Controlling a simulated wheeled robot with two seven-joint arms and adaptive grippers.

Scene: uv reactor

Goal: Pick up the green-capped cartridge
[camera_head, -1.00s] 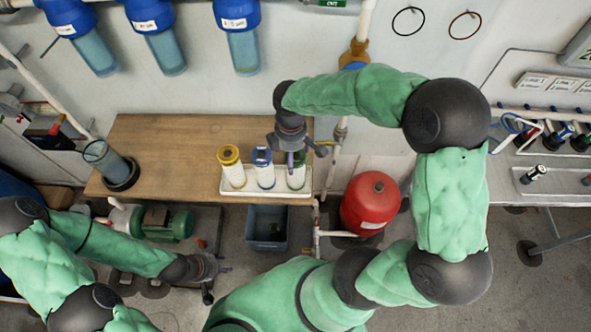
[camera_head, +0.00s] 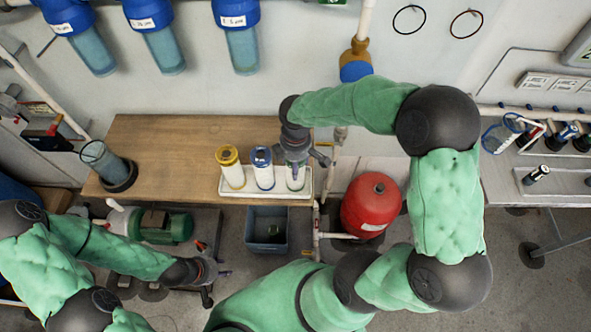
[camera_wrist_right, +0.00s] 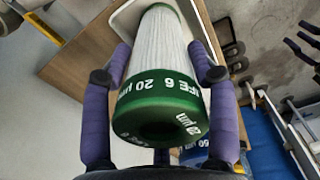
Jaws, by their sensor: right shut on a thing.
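The green-capped cartridge (camera_wrist_right: 160,105) has a white pleated body and a green end cap marked 20 µm, which faces the camera in the right wrist view. My right gripper (camera_wrist_right: 160,110) has its purple fingers around the cap and is shut on it. In the head view my right gripper (camera_head: 297,168) is over the right end of the white tray (camera_head: 266,196) and hides the cap; part of the white body (camera_head: 296,184) shows below. I cannot tell whether the cartridge is clear of the tray. My left gripper (camera_head: 216,284) is at the lower left, fingers apart and empty.
A yellow-capped cartridge (camera_head: 231,168) and a blue-capped cartridge (camera_head: 262,168) stand in the tray, left of the green one. The wooden table (camera_head: 160,150) is mostly clear. A red tank (camera_head: 371,203) and a blue bin (camera_head: 266,230) are below.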

